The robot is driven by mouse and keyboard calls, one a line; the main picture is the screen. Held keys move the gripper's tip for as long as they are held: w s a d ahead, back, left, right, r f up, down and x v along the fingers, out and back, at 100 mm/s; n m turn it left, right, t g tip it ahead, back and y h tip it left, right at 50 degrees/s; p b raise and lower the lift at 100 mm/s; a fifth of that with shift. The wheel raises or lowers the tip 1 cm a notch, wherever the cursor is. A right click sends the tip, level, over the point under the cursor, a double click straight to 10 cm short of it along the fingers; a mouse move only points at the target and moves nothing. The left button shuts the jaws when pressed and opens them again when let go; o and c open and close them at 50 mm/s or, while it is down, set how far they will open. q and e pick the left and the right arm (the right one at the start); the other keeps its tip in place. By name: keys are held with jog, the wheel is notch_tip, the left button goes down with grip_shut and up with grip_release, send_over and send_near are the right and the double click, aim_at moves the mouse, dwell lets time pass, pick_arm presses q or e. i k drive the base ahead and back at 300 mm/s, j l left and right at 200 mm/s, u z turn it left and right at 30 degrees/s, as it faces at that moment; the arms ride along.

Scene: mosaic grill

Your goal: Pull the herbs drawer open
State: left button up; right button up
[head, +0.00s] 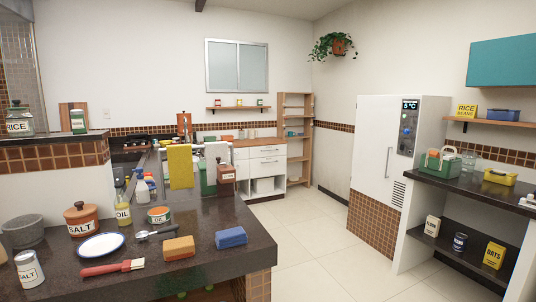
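A white cabinet with drawers (267,152) stands at the back wall, left of the wooden shelf. Its drawer fronts look shut, with small dark handles. I cannot read any label there, so I cannot tell which drawer is the herbs drawer. Neither of my grippers shows in the head view.
A white fridge (375,150) and dark shelves stand right. The tiled floor (300,235) between is clear.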

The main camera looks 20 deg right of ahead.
aim_at(264, 148)
jog(key=i+l+z, duration=1.3)
jog(key=i, duration=0.25)
jog(key=i+z, duration=0.3)
jog(key=i, duration=0.35)
jog(key=i+j+u, duration=0.1)
jog(key=i+u, duration=0.8)
jog(key=i+l+u, duration=0.15)
jog(key=i+u, duration=0.15)
jog(key=u, duration=0.15)
jog(key=i+u, duration=0.35)
jog(key=i, duration=1.15)
